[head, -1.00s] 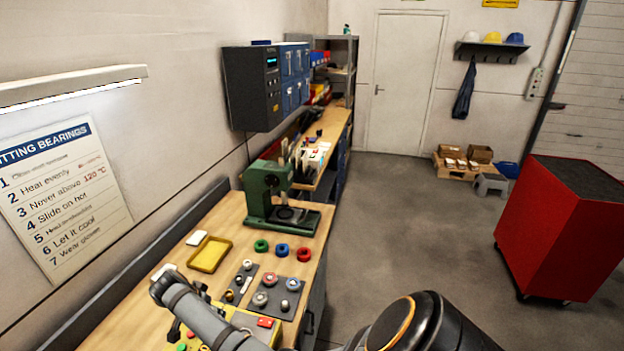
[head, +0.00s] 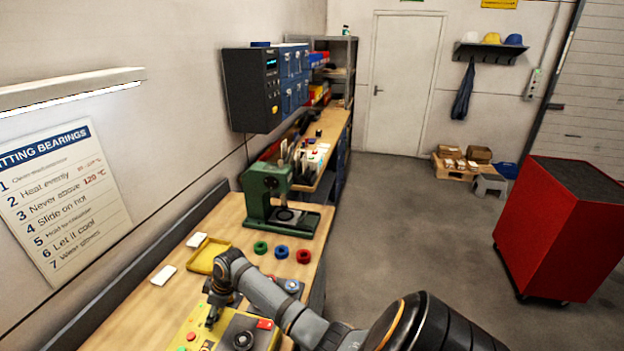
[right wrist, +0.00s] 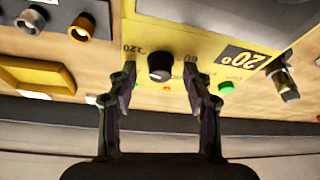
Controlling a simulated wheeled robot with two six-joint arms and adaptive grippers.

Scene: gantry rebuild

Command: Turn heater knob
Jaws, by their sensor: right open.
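The yellow heater (head: 177,333) lies on the workbench at the bottom of the head view. In the right wrist view its yellow face (right wrist: 205,55) appears upside down, with a round black knob (right wrist: 160,67) between printed scale numbers. My right gripper (right wrist: 161,82) is open, one finger on each side of the knob in that view. Whether the tips reach around the knob or stop short of it, I cannot tell. In the head view my right gripper (head: 212,316) points down over the heater, and the knob is not clearly visible there. My left gripper is not in view.
A green press (head: 268,200) stands farther back on the bench, with green, blue and red rings (head: 281,252) before it. A yellow tray (head: 190,262) and white cards lie left of my right arm. In the wrist view, a metal fitting (right wrist: 283,80) stands right of the knob.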

